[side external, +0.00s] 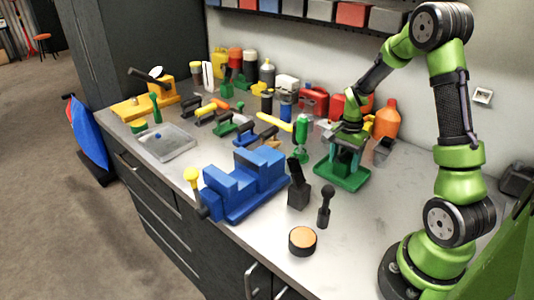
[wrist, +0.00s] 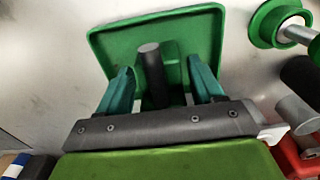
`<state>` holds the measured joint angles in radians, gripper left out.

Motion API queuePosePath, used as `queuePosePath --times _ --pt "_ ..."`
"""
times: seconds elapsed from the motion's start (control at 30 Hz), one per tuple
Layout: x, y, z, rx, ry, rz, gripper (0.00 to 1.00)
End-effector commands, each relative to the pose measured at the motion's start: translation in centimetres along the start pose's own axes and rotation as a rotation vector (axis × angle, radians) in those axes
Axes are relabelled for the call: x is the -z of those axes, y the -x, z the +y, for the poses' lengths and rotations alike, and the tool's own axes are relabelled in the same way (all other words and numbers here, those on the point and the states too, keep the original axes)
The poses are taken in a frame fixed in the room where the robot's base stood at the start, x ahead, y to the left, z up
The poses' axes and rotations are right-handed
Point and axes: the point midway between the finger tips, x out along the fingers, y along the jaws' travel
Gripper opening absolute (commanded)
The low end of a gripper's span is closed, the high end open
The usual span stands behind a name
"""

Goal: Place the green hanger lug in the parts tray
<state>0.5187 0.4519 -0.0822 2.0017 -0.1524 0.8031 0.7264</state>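My gripper (side external: 346,146) points down over a green square base with a raised rim (side external: 342,177). In the wrist view, its two teal fingers (wrist: 162,84) stand apart on either side of a dark upright post (wrist: 151,70), with gaps visible on both sides. The post rises in front of the green base (wrist: 120,42). I cannot tell for sure which green piece is the hanger lug; no separate lug shows between the fingers. A shallow grey tray (side external: 178,141) with a small blue item in it, likely the parts tray, lies at the left of the bench.
A blue vise (side external: 245,185) stands at the front middle. A green upright tool (side external: 301,135) stands close left of my gripper. Black blocks and an orange-topped puck (side external: 302,241) are in front. Bottles and red cans (side external: 314,100) line the wall.

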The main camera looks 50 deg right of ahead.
Motion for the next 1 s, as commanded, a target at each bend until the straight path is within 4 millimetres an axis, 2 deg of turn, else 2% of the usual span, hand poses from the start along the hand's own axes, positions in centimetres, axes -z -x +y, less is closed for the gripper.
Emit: queuePosePath --times 0.03,0.07,0.33,0.47,0.57,0.8,1.0 --pt "0.0 0.0 0.0 0.0 0.0 0.0 0.75" --pt "0.0 0.0 0.0 0.0 0.0 0.0 0.79" --pt "0.0 0.1 0.0 0.0 0.001 0.001 0.79" --pt "0.0 1.0 -0.1 0.002 0.001 0.002 0.79" --pt "0.1 2.6 -0.1 0.005 0.001 0.004 0.79" --pt "0.1 7.9 -0.1 0.006 0.001 0.004 0.79" --pt "0.1 11.1 -0.1 0.003 0.002 0.003 0.79"
